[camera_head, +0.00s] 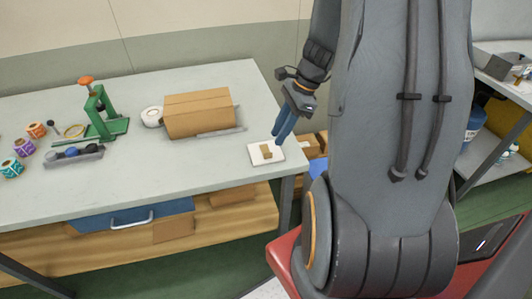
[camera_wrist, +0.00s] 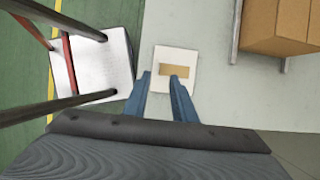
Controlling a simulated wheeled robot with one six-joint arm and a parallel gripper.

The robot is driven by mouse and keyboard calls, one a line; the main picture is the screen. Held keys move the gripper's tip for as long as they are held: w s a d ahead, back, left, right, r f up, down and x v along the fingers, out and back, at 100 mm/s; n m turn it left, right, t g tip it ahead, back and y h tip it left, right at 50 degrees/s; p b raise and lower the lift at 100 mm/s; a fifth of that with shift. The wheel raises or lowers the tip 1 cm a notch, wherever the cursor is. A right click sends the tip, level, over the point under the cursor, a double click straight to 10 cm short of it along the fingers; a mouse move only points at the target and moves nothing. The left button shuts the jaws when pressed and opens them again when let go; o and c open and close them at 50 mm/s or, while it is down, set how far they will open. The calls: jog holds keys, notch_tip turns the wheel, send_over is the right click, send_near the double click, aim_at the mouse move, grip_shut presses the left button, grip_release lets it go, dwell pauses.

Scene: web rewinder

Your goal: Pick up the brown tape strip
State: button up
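The brown tape strip (camera_head: 266,151) lies flat on a white square pad (camera_head: 277,158) near the right end of the workbench. In the wrist view the strip (camera_wrist: 174,71) lies across the middle of the white pad (camera_wrist: 174,89). My gripper (camera_head: 280,137) has blue fingers and is above the pad, pointing down. In the wrist view my gripper (camera_wrist: 160,76) has its two fingers apart with nothing between them. The fingertips appear just short of the strip; their exact height above it is hard to tell.
A cardboard box (camera_head: 199,113) sits in a grey holder behind the pad, with a white roll (camera_head: 152,117) beside it. A green press (camera_head: 100,113) and several coloured spools stand farther left. The bench (camera_head: 150,172) is bare around the pad. A metal stool-like surface (camera_wrist: 96,72) shows in the wrist view.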

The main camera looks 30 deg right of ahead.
jog(key=shift+p+x, duration=0.7)
jog(key=shift+x, duration=2.8)
jog(key=shift+c, duration=0.2)
grip_shut()
